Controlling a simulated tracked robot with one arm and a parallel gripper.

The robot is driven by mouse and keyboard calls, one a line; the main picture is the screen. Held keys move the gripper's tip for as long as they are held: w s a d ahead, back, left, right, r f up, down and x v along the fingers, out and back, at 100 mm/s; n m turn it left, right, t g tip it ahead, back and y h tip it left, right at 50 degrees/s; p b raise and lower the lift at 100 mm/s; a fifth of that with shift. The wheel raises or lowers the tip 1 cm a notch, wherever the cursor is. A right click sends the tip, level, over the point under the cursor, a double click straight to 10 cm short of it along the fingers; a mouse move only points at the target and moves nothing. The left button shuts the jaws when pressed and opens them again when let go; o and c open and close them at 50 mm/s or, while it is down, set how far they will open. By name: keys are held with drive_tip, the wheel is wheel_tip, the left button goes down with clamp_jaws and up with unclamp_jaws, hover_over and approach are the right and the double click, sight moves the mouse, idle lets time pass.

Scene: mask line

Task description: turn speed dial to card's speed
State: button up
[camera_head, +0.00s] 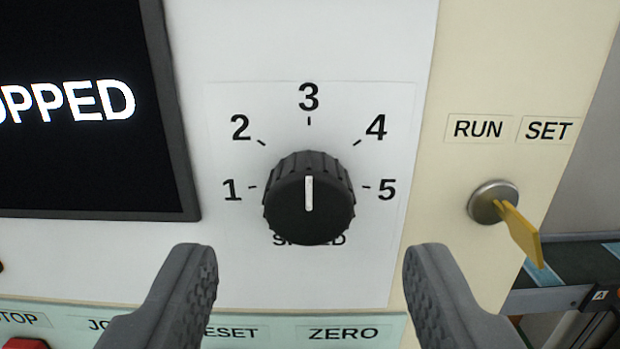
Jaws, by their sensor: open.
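The black speed dial (309,200) sits on the white panel in the middle of the view. Its white pointer line stands upright, towards the 3. The numbers 1 to 5 run in an arc around it from left to right, and the SPEED label below is partly hidden by the dial. My gripper (308,260) is open, its two grey fingers low in the view, one on each side below the dial. Nothing is between the fingers, and they appear apart from the dial. No speed card is in view.
A black screen (80,165) at the left shows white letters ending in "OPPED". A key switch (493,201) with a yellow key sits right of the dial under RUN and SET labels. Labels including RESET and ZERO line the lower strip. A conveyor part shows at the far right.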

sight(309, 221)
drive_tip(key=shift+w+f+p, duration=0.1)
drive_tip(key=shift+w+p, duration=0.75)
drive_tip(key=shift+w, duration=1.45)
drive_tip(key=c, duration=1)
